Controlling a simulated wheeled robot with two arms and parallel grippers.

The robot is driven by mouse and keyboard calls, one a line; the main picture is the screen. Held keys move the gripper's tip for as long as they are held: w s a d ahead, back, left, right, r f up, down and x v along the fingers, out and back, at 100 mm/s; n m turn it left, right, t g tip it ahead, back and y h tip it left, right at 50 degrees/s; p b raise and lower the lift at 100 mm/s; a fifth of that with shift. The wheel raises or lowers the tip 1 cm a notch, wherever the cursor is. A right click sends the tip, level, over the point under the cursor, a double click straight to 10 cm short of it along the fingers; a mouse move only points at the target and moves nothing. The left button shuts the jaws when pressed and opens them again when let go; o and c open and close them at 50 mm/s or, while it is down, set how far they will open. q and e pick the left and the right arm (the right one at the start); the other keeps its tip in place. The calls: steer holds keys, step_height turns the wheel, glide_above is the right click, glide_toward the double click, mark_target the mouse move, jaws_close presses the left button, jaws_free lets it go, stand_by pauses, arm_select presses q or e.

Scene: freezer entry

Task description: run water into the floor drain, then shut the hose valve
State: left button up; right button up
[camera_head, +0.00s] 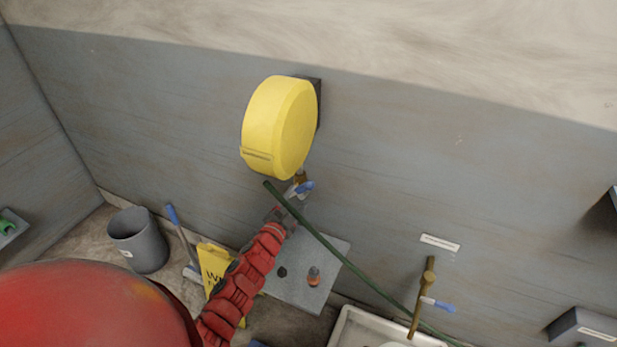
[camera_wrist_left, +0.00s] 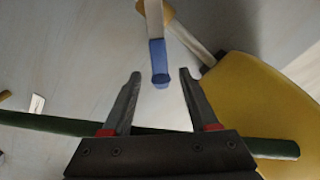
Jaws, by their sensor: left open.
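A yellow hose reel (camera_head: 275,125) hangs on the grey wall; it also fills the right of the left wrist view (camera_wrist_left: 260,100). Under it is a small valve with a blue lever (camera_head: 303,188). My left gripper (camera_head: 290,203) is right below this lever. In the left wrist view the open jaws (camera_wrist_left: 160,77) stand on either side of the blue lever end (camera_wrist_left: 159,62), with gaps on both sides. I cannot make out the floor drain. My right gripper is not seen.
A brass tap with a blue lever (camera_head: 437,304) stands over a white basin (camera_head: 350,326). A grey shelf (camera_head: 325,255) carries a small orange-topped item (camera_head: 314,276). A grey bin (camera_head: 138,240), a blue-handled tool (camera_head: 181,235) and a yellow sign (camera_head: 213,258) stand at left.

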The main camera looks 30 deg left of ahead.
mark_target(303, 188)
arm_select(q)
steer(key=w+p, duration=0.2)
steer(key=w, duration=0.5)
steer(key=shift+a+r, duration=0.1)
steer(key=shift+r, duration=0.05)
steer(key=shift+w+a, duration=0.15)
steer(key=shift+w, duration=0.15)
steer(key=shift+w+p, duration=0.35)
steer(key=shift+w, duration=0.45)
jaws_close()
stand_by(0.5)
